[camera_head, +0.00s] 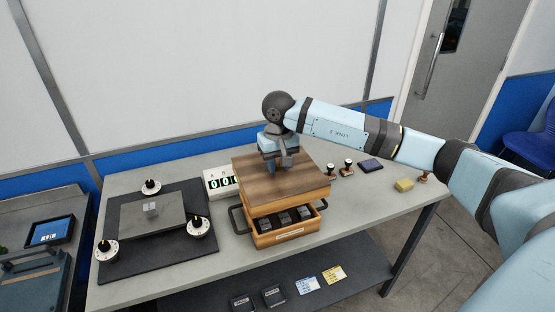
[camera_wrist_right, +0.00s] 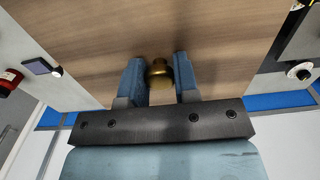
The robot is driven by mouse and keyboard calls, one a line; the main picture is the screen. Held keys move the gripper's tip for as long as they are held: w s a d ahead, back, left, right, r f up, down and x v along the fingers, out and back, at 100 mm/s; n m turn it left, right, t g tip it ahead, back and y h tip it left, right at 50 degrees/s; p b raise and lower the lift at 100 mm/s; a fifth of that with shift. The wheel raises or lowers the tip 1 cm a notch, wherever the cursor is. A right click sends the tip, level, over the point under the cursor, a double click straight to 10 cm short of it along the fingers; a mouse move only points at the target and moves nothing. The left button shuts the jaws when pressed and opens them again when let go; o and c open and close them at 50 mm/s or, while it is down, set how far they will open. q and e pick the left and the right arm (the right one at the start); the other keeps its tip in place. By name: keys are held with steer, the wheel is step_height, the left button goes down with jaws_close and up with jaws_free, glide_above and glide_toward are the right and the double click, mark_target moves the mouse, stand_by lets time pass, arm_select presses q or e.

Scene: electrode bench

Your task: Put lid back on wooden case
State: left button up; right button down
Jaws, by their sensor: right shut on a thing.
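The brown wooden lid (camera_head: 255,178) is over the top of the wooden case (camera_head: 318,197), roughly in line with it. I cannot tell whether it rests fully on the case or sits slightly above it. My right gripper (camera_head: 277,167) points down at the lid's middle. In the right wrist view, its blue fingers (camera_wrist_right: 159,80) are on either side of the brass knob (camera_wrist_right: 159,70) on the lid (camera_wrist_right: 100,38), shut on it. The case's front drawer (camera_head: 286,236) is pulled out and holds dark blocks (camera_head: 284,217). My left gripper is not in view.
A dark mat (camera_head: 125,262) with a grey plate and round dials lies left. Stamps (camera_head: 348,167), a dark pad (camera_head: 371,166) and a yellow block (camera_head: 404,185) are right. Free bench top (camera_head: 375,205) lies right of the case.

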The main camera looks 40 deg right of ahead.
steer(key=shift+f, duration=0.2)
steer(key=shift+f, duration=0.45)
steer(key=shift+f+b, duration=0.9)
steer(key=shift+f, duration=1.4)
steer(key=shift+f+b, duration=1.05)
steer(key=shift+f, duration=0.2)
steer(key=shift+f+b, duration=0.2)
steer(key=shift+b, duration=0.8)
